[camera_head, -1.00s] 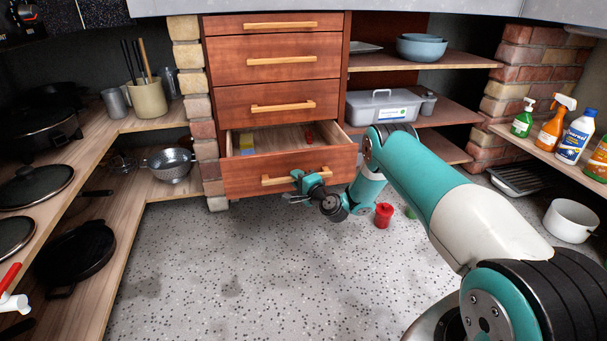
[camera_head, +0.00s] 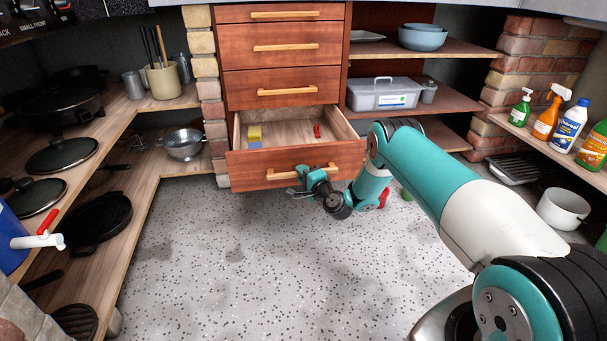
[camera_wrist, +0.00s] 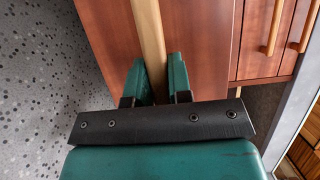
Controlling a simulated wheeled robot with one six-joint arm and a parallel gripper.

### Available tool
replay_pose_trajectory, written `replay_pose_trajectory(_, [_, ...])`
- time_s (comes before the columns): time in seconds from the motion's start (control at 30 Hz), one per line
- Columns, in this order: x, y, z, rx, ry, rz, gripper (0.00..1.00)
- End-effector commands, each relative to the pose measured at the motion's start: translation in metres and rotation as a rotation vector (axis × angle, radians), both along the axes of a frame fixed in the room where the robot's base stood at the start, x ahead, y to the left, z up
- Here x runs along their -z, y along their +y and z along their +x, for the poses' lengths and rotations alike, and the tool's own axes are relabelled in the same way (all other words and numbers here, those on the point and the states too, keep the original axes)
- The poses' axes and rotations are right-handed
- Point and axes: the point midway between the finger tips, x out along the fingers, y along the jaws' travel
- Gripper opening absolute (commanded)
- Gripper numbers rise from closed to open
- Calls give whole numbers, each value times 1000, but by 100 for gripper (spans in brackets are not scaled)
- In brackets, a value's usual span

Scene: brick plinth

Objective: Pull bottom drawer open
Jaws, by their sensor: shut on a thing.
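The bottom drawer (camera_head: 240,172) is pulled out from the reddish wooden drawer unit, and its inside shows from above. It holds a yellow and blue item (camera_head: 254,136) at the left and a small red item (camera_head: 317,131) at the right. My gripper (camera_head: 306,177) is at the drawer's front, shut on the light wooden handle (camera_head: 283,175). In the wrist view the handle (camera_wrist: 150,35) runs between the two green fingers of my gripper (camera_wrist: 158,82), against the drawer front (camera_wrist: 205,45). My gripper hides part of the handle.
Three closed drawers (camera_head: 245,85) sit above. Shelves with pans (camera_head: 95,215) stand left, cleaning bottles (camera_head: 570,125) right. The speckled floor (camera_head: 240,260) in front is clear.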

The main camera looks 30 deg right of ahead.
Motion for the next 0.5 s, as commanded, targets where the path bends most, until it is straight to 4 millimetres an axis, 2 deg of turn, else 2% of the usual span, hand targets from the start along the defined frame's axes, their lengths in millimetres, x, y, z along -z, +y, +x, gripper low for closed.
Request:
replay_pose_trajectory(0.07, [1,-4,-1,9,0,0,0])
replay_pose_trajectory(0.1, [1,-4,-1,9,0,0,26])
replay_pose_trajectory(0.2, [1,-3,0,7,0,0,45])
replay_pose_trajectory(0.5, [0,0,-1,2,1,1,45])
